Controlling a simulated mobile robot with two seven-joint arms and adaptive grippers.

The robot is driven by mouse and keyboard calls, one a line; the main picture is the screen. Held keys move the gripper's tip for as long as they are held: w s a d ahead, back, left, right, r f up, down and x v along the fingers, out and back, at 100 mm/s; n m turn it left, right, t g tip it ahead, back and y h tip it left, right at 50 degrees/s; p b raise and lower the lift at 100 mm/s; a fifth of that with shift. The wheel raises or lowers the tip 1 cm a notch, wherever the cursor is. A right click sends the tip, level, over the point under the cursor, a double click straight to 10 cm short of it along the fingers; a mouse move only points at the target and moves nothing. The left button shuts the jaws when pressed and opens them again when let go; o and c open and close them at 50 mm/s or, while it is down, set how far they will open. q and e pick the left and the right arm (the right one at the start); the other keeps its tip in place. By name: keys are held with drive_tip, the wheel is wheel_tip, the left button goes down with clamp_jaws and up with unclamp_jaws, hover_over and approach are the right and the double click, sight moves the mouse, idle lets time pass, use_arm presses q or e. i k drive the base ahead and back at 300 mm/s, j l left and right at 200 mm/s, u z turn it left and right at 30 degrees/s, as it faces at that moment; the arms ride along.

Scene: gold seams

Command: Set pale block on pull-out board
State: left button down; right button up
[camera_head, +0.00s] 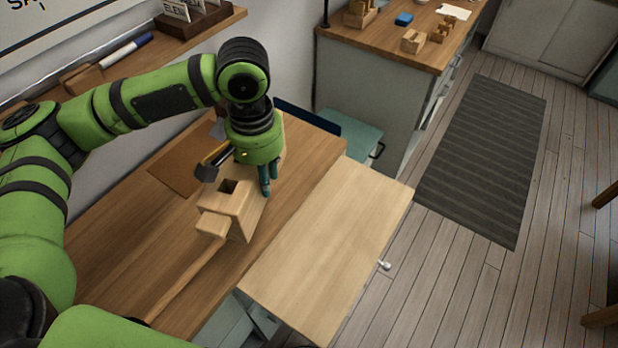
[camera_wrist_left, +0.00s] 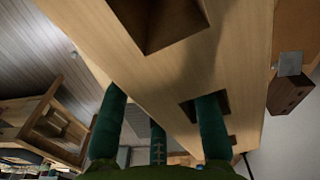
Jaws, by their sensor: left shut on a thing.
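The pale block (camera_head: 243,207) is a long piece of light wood with a square hole in its top. It lies over the brown workbench at the left of the pull-out board; I cannot tell whether it touches the bench. My left gripper (camera_head: 266,182) is shut on it, with teal fingers pointing down, and hides part of it. In the left wrist view the block (camera_wrist_left: 110,45) fills the upper middle, with dark openings, between my fingers (camera_wrist_left: 160,125). The pull-out board (camera_head: 335,245) is pale, extended and bare. My right gripper is not in view.
A wooden mallet (camera_head: 212,223) lies on the bench (camera_head: 125,240) close in front of the block. A dark-headed tool (camera_head: 206,172) lies behind it. A metal knob (camera_head: 384,265) sits on the board's right edge. A teal surface (camera_head: 352,137) stands beyond the board.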

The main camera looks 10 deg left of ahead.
sight(340, 237)
drive_tip(key=i+l, duration=0.1)
drive_tip(key=l, duration=0.4)
drive_tip(key=i+l, duration=0.1)
drive_tip(key=l, duration=0.35)
drive_tip(key=i+l, duration=0.1)
drive_tip(key=l, duration=0.4)
drive_tip(key=l+u, duration=0.2)
drive_tip(key=u, duration=0.2)
drive_tip(key=l+u, duration=0.2)
drive_tip(key=u, duration=0.2)
drive_tip(key=l+u, duration=0.2)
drive_tip(key=u, duration=0.2)
